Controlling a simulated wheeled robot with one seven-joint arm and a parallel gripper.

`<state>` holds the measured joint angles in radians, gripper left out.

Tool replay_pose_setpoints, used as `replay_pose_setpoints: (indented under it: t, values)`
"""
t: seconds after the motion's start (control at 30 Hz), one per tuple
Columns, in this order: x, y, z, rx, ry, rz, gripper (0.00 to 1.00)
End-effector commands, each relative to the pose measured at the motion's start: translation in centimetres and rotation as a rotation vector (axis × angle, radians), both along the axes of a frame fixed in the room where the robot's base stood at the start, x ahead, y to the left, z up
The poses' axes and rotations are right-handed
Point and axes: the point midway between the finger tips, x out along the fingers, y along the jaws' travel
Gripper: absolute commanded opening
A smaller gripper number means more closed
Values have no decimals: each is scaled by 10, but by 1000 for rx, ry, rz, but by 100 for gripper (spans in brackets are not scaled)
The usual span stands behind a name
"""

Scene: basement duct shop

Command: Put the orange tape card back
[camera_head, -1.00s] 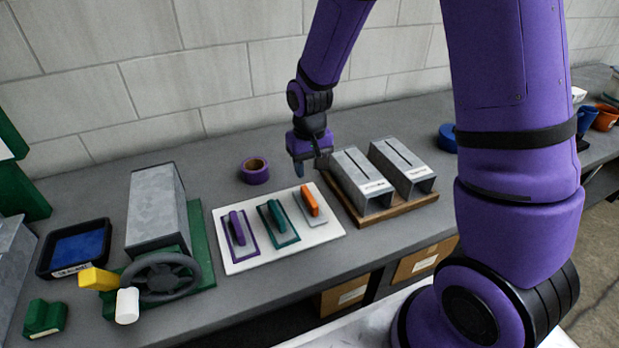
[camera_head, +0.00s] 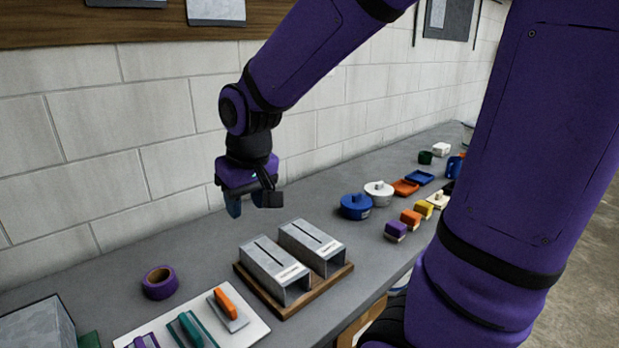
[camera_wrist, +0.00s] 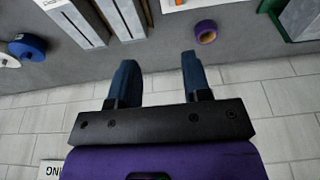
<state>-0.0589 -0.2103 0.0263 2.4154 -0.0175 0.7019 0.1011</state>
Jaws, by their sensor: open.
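An orange-handled piece with a grey plate (camera_head: 226,302) lies at the right end of a white board (camera_head: 258,330); I cannot tell whether it is the orange tape card. Beside it on the board are a teal-handled piece (camera_head: 190,330) and a purple-handled piece (camera_head: 146,341), partly cut off. Two grey metal boxes with top slots (camera_head: 272,268) (camera_head: 312,245) stand on a wooden base (camera_head: 290,308). My gripper (camera_head: 250,203) is open and empty, above the counter behind the boxes. In the wrist view, its blue fingers (camera_wrist: 160,80) stand apart with nothing between them.
A purple tape roll (camera_head: 160,283) lies near the board, by the wall. To the right are a blue round container (camera_head: 356,206), a white one (camera_head: 379,193), orange and blue trays (camera_head: 405,187) (camera_head: 420,177), and small purple, orange and yellow blocks (camera_head: 396,231) (camera_head: 411,219) (camera_head: 424,209).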

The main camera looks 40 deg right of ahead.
Motion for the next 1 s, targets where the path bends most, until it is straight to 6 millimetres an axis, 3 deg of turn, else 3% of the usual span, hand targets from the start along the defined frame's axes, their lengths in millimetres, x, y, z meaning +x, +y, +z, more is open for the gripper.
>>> replay_pose_setpoints:
  t: [0.2, 0.53, 0.7, 1.0]
  values:
    - [-51, -13, 46, 1, -93, -2, 44]
    - [-123, -24, 81, -1, -202, 0, 44]
    - [-139, -26, 85, -1, -224, 1, 44]
    - [-142, -26, 85, -1, -226, 1, 44]
